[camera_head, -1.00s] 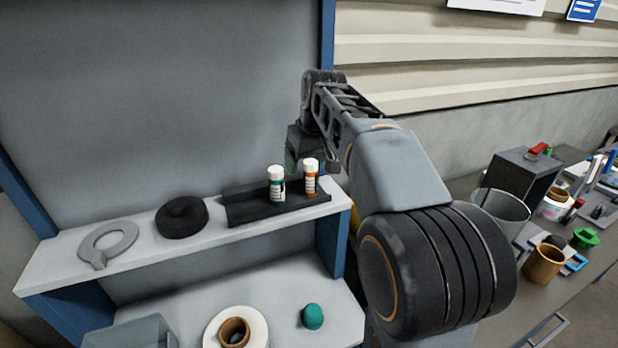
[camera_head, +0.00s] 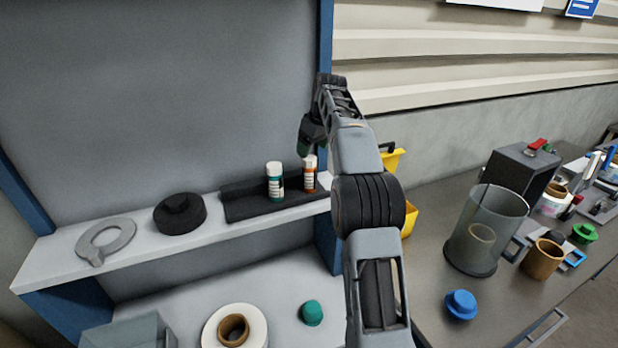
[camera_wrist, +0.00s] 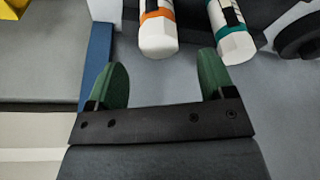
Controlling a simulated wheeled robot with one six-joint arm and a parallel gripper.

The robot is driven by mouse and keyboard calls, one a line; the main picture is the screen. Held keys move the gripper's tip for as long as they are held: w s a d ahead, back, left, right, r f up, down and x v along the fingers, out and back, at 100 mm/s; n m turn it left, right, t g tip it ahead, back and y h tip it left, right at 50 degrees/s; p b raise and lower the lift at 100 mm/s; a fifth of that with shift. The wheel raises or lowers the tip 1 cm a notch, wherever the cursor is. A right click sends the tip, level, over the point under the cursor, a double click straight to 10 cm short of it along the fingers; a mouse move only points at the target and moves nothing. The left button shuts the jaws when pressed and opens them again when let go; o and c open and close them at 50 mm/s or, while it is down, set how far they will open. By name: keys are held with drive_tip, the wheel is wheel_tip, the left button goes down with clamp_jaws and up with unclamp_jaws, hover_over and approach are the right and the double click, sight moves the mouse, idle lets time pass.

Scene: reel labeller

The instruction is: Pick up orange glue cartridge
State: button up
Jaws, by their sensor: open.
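The orange glue cartridge (camera_head: 309,174), with a white cap and white label, stands upright in the black holder (camera_head: 245,207) on the upper shelf. A teal cartridge (camera_head: 275,182) stands just left of it. In the wrist view the orange cartridge (camera_wrist: 157,30) lies beyond and between the fingertips, its white cap toward me. The teal cartridge (camera_wrist: 230,32) is beyond the right finger. My gripper (camera_wrist: 158,82) is open and empty, with green fingers spread. In the head view my gripper (camera_head: 307,150) is close to the orange cartridge's top, and its fingers are partly hidden.
A black round part (camera_head: 180,214) and a grey ring (camera_head: 106,240) lie on the shelf to the left. A blue post (camera_head: 327,60) stands behind my arm. Yellow bins (camera_head: 392,160), a clear cylinder (camera_head: 487,228) and a brown cup (camera_head: 542,260) are right.

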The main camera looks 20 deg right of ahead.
sight(310, 157)
drive_tip(key=shift+p+x, duration=0.35)
drive_tip(key=shift+x, duration=3.35)
drive_tip(key=shift+r, duration=0.15)
drive_tip(key=c, duration=1.1)
